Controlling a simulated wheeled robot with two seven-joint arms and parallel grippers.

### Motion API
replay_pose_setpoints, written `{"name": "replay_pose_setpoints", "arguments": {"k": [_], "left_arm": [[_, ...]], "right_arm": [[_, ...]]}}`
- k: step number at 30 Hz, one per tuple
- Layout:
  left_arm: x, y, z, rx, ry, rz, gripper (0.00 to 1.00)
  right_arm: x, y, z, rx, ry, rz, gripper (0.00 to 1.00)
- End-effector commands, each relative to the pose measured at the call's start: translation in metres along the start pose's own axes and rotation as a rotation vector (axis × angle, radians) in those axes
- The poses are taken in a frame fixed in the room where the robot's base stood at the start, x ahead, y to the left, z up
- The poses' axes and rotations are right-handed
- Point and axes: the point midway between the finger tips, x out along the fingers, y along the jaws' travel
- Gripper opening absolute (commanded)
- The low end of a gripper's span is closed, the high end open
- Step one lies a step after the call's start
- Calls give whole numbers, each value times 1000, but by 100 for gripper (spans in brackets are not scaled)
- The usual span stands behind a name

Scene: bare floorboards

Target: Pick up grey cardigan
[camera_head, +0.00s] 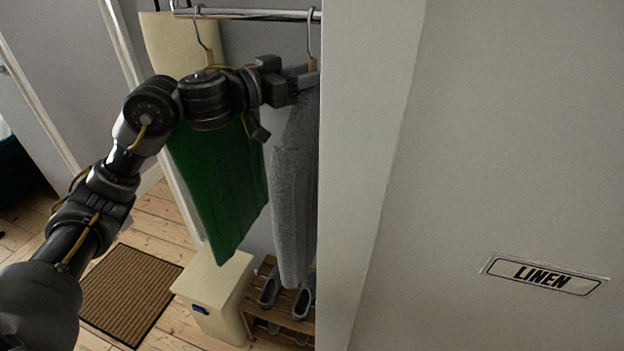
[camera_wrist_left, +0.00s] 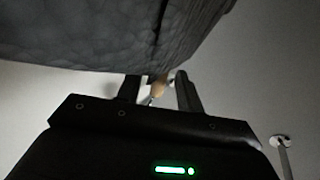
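The grey cardigan (camera_head: 293,190) hangs from the rail on a hook hanger, its right side cut off by a pale panel. In the left wrist view the grey cloth (camera_wrist_left: 90,35) fills the top left, close in front of the fingers. My left gripper (camera_head: 290,87) is at the cardigan's shoulder, just below the hanger hook. In the left wrist view its fingers (camera_wrist_left: 158,92) stand apart, with a wooden piece of the hanger (camera_wrist_left: 157,88) showing between or just beyond them. I see no clear grip on it. My right gripper is out of view.
A green garment (camera_head: 222,190) hangs left of the cardigan, behind my left arm. Below are a cream box (camera_head: 215,285), a slatted shoe rack (camera_head: 275,318) with grey shoes, and a brown doormat (camera_head: 132,290). A pale panel labelled LINEN (camera_head: 545,276) blocks the right side.

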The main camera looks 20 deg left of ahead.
Motion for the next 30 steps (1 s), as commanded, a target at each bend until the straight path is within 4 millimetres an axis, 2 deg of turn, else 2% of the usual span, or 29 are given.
{"name": "replay_pose_setpoints", "arguments": {"k": [4, 11, 20, 30], "left_arm": [[14, 0, 0, -1, -1, -1, 37], [15, -1, 1, 1, 0, -2, 37], [15, -1, 1, 1, 0, -2, 0], [15, -1, 1, 1, 0, -1, 0]], "right_arm": [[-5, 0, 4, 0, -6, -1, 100], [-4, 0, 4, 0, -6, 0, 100], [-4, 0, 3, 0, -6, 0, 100], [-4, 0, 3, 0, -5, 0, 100]]}}
